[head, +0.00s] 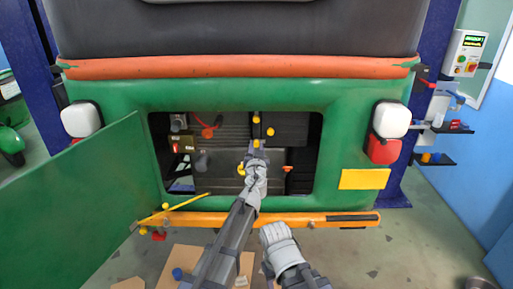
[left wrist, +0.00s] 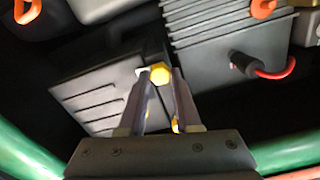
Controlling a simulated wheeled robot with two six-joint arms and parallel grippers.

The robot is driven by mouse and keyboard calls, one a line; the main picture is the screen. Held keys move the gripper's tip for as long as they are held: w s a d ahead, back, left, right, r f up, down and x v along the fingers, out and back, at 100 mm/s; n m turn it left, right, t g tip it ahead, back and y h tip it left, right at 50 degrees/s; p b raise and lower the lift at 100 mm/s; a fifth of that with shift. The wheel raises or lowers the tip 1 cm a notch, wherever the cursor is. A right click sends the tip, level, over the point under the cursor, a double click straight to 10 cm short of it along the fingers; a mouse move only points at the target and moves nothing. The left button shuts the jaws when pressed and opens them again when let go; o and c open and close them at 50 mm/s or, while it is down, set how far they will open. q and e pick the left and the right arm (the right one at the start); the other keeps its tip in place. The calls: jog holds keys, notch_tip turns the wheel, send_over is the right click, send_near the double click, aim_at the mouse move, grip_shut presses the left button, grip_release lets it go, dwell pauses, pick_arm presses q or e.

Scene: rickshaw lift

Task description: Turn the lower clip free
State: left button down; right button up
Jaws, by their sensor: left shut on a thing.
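The lower clip, a small yellow knob (head: 256,143), is inside the open rear bay of the green vehicle. My left gripper (head: 257,150) reaches into the bay from below and its tips are at this knob. In the left wrist view the yellow knob (left wrist: 160,74) sits between the fingertips of my left gripper (left wrist: 157,85), which are shut on it. The fingers cover part of the knob's sides. Other yellow knobs (head: 256,119) show above it in the head view.
The bay holds dark ribbed boxes (left wrist: 215,40) and a red cable (left wrist: 270,72). A green panel (head: 75,195) hangs open at the left. An orange bar (head: 300,219) crosses below the bay. Cardboard (head: 185,262) lies on the floor.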

pick_arm(q)
jog(key=m, duration=1.3)
jog(key=shift+d+f+m, duration=0.1)
jog(key=shift+m, duration=2.1)
jog(key=c, duration=0.6)
grip_release()
jog(key=shift+s, duration=0.1)
